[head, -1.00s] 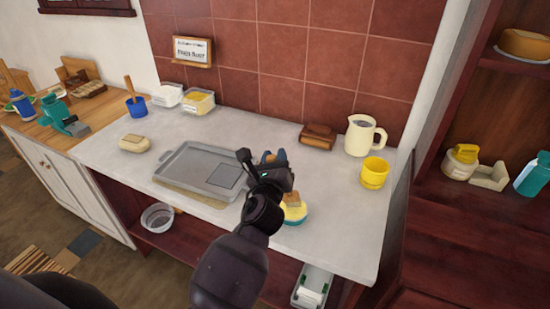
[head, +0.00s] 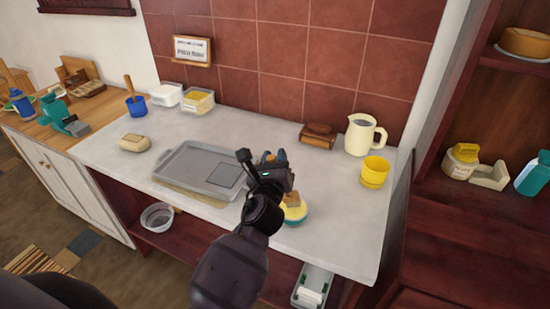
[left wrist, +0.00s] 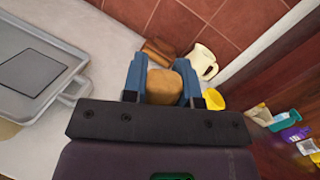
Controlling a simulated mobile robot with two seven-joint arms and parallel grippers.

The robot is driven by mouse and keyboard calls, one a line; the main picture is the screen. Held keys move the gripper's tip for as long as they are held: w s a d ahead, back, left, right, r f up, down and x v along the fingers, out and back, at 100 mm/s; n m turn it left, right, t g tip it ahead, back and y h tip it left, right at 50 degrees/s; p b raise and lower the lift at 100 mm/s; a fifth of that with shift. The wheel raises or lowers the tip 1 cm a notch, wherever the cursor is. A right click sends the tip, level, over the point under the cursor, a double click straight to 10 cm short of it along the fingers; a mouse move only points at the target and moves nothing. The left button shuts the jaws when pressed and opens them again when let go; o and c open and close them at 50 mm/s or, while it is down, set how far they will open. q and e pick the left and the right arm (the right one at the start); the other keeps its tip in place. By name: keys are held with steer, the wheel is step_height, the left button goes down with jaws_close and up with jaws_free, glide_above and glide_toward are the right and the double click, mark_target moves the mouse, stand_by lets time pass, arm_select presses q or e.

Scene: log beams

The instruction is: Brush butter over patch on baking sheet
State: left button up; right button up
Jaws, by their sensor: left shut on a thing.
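The grey baking sheet (head: 170,172) lies on the pale counter, with a darker square patch (head: 222,174) on its right part. The sheet and patch (left wrist: 33,72) also show at the left of the left wrist view. My left gripper (head: 271,158) is just right of the sheet, above the counter. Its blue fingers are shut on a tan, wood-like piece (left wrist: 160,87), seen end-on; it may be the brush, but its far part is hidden. A yellow and teal round dish (head: 294,216) stands behind my wrist, with a brown piece (head: 292,199) at it. My right gripper is out of view.
A cream jug (head: 360,135), a yellow cup (head: 374,172) and a brown block (head: 318,135) stand at the back right. Two tubs (head: 200,101) and a blue pot (head: 137,106) stand at the back left. A beige block (head: 134,143) lies left of the sheet. The counter's middle back is clear.

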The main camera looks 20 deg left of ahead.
arm_select(q)
steer(key=shift+f, duration=0.2)
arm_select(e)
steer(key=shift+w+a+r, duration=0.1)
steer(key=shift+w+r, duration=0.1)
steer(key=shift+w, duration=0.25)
arm_select(q)
steer(key=shift+f, duration=0.15)
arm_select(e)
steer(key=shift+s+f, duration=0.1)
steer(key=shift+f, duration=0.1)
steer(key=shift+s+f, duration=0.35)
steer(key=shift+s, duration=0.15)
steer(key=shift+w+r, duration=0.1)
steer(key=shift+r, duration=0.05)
arm_select(q)
steer(key=shift+f, duration=0.15)
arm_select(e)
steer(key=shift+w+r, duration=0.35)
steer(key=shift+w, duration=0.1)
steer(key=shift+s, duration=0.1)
